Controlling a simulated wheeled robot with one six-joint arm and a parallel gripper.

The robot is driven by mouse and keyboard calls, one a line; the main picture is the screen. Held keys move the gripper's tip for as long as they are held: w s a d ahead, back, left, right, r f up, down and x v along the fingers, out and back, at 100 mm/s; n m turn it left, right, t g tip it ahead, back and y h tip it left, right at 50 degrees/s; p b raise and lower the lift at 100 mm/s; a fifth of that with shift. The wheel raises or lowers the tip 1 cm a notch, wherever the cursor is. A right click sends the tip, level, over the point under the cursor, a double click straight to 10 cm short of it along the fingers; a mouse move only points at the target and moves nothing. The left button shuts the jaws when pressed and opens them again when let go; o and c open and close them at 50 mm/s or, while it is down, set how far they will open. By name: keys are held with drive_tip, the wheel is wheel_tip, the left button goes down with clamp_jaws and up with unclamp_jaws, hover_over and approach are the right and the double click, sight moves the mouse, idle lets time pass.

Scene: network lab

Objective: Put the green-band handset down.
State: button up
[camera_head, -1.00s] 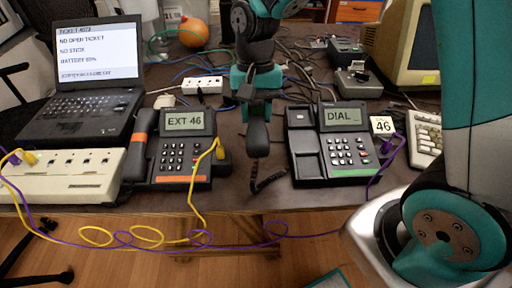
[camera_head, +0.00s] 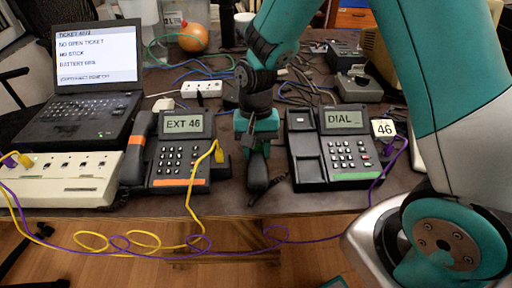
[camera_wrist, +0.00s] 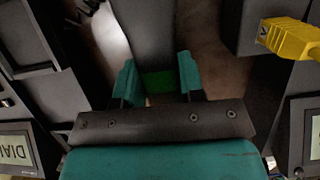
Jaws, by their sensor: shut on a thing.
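My gripper (camera_head: 258,140) is shut on the green-band handset (camera_head: 258,174), between the two desk phones. In the wrist view the fingers (camera_wrist: 157,76) close on either side of the dark handset (camera_wrist: 150,35) at its green band (camera_wrist: 158,83). The handset's far end runs out of the wrist view. The right phone (camera_head: 341,184) has a green strip, reads DIAL and has an empty cradle (camera_head: 306,160) on its left side. I cannot tell whether the handset touches the table.
The left phone (camera_head: 183,122) reads EXT 46 and has an orange-band handset (camera_head: 135,150) at its left. A yellow cable plug (camera_wrist: 285,38) is close by on the right of the wrist view. A laptop (camera_head: 85,105), power strip (camera_head: 202,88) and cables crowd the table.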

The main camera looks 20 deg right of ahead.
drive_tip(key=o, duration=1)
drive_tip(key=a+p+v, duration=0.1)
drive_tip(key=p+v, duration=0.1)
drive_tip(key=v, duration=1)
drive_tip(key=s+a+r+n+y, duration=0.1)
drive_tip(key=s+r+n, duration=0.2)
drive_tip(key=s, duration=0.3)
drive_tip(key=s+a+r+n+t+y, duration=0.1)
drive_tip(key=s+a+r+n, duration=0.1)
drive_tip(key=s+n, duration=0.3)
drive_tip(key=s+a+r+n+t+y, duration=0.1)
drive_tip(key=s+r+n, duration=0.2)
drive_tip(key=s, duration=0.5)
drive_tip(key=shift+s+a+r+n, duration=0.2)
drive_tip(key=shift+a+r+n, duration=0.15)
drive_tip(key=shift+r+n, duration=0.1)
